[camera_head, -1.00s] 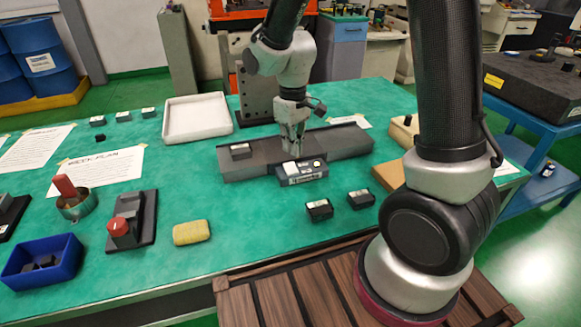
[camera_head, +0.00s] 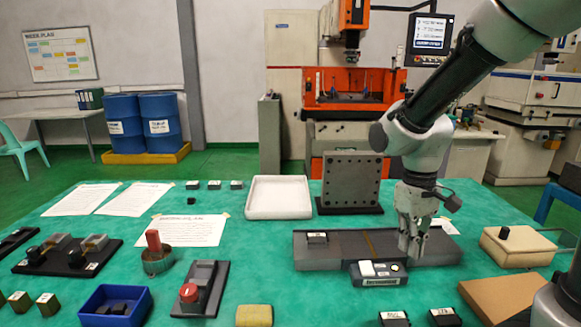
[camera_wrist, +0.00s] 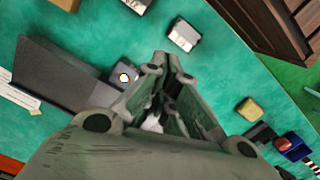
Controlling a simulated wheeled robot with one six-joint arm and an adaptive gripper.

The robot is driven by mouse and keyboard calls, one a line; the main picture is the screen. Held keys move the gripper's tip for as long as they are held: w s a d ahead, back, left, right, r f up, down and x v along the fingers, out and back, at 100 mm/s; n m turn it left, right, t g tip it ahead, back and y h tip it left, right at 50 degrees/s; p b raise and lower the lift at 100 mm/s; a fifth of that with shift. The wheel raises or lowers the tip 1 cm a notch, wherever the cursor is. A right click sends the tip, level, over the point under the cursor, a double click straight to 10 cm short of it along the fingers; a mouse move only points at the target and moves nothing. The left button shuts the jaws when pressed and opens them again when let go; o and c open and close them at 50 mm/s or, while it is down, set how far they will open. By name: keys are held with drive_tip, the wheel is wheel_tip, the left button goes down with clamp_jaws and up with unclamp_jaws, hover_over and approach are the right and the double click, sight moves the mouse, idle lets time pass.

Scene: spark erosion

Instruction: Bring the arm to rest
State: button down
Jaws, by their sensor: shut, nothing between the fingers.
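My gripper (camera_head: 412,246) is at the end of my arm, over the right part of the dark grey bar-like block (camera_head: 330,254) on the green table. Its fingers look closed together and hold nothing. It also shows in the wrist view (camera_wrist: 172,62), pointing down over the table. A small dark device (camera_head: 378,280) with a white and a round pale part on top sits just in front of the block, close to the fingertips. Whether the fingers touch anything below cannot be told. In the head view the arm reaches in from the upper right.
A white tray (camera_head: 278,212) and a drilled grey plate (camera_head: 352,182) stand behind the block. Small black boxes (camera_head: 394,319) lie in front. A beige box (camera_head: 517,262) is at right. A red-knobbed device (camera_head: 190,294) and blue bin (camera_head: 115,318) are at left.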

drive_tip(key=s+d+r+m+t, duration=0.4)
drive_tip(key=s+d+r, duration=0.5)
drive_tip(key=r, duration=0.3)
drive_tip(key=shift+s+d+r+t, duration=0.35)
drive_tip(key=shift+s+t, duration=0.35)
drive_tip(key=shift+s, duration=0.15)
